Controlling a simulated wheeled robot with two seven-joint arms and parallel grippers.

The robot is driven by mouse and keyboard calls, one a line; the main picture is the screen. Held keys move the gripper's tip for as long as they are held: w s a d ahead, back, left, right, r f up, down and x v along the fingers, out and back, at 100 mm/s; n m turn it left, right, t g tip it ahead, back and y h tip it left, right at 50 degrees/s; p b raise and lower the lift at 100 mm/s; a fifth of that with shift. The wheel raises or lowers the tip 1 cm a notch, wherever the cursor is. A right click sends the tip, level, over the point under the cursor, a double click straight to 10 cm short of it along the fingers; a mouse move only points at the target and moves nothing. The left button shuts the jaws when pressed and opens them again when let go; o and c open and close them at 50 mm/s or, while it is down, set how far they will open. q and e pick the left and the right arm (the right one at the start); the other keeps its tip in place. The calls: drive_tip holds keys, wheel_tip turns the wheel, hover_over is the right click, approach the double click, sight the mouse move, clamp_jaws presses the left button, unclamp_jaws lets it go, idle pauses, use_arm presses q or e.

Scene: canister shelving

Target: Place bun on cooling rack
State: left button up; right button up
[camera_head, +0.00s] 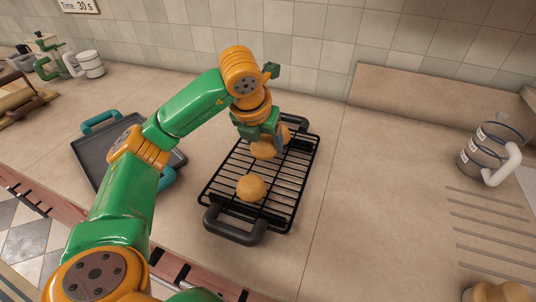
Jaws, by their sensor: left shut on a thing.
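The black wire cooling rack (226,188) with dark handles lies on the counter in the middle of the view. One round golden bun (251,188) rests on its near half. My left gripper (264,143) points down over the far half of the rack, shut on a bun (263,151). The gripper partly hides this bun, and I cannot tell whether it touches the wires. Another bun (286,134) shows partly behind the gripper at the rack's far end. My right gripper is not in view.
A dark tray (92,150) with teal handles lies left of the rack, partly behind my left arm. A clear jug (483,148) with a white handle stands at the right. White and green mugs stand at the back left.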

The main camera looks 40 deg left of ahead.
sight(266, 154)
use_arm(q)
drive_tip(key=f, duration=0.4)
drive_tip(key=shift+w, duration=0.25)
drive_tip(key=shift+f, duration=0.1)
drive_tip(key=shift+f, duration=0.15)
drive_tip(key=o, duration=1.4)
drive_tip(key=shift+c, duration=0.2)
